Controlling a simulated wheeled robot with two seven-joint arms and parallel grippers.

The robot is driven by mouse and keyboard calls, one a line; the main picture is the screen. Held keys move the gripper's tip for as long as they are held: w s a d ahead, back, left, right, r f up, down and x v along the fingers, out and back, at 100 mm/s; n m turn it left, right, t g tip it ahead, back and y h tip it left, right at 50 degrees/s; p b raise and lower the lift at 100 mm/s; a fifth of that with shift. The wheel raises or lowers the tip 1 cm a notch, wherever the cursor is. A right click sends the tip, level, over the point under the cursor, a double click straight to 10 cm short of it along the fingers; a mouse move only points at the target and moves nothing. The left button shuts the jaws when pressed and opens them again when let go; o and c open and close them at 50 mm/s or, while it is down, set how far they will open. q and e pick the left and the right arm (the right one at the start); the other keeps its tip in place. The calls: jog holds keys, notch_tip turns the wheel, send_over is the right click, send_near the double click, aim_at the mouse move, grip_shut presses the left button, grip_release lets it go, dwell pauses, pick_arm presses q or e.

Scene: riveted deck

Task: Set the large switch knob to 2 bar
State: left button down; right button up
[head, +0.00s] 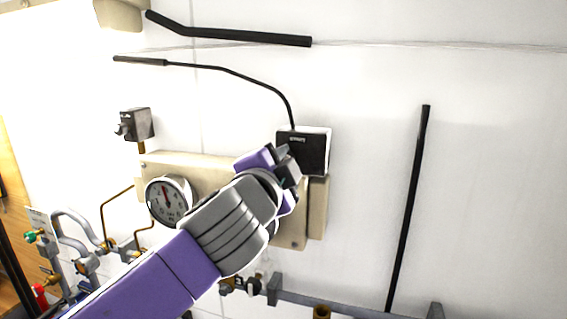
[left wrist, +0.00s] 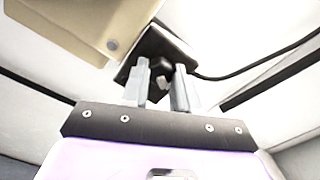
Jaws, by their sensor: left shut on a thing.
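The large switch is a black-faced box (head: 312,157) on the wall, with a cable leaving its top. In the left wrist view, its dark knob (left wrist: 163,72) sits between the two grey fingers. My left gripper (head: 285,165) reaches it from the lower left and is shut on the knob. The gripper (left wrist: 163,92) hides much of the knob, and its pointer and scale marks cannot be read. My right gripper is not in view.
A beige plate (head: 290,236) is behind my gripper. Pipes and valves (head: 85,262) crowd the lower left, with a small grey box (head: 137,124) above. A rail (head: 350,303) runs along the bottom. A black rod (head: 408,210) is at right; the wall around it is clear.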

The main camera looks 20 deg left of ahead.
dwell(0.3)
pick_arm(q)
jog(key=c, duration=0.8)
grip_release()
jog(key=shift+s, duration=0.1)
jog(key=shift+c, duration=0.2)
jog(key=s+b, duration=0.2)
jog(key=s, duration=0.5)
jog(key=shift+s, duration=0.3)
jog(key=shift+a, duration=0.1)
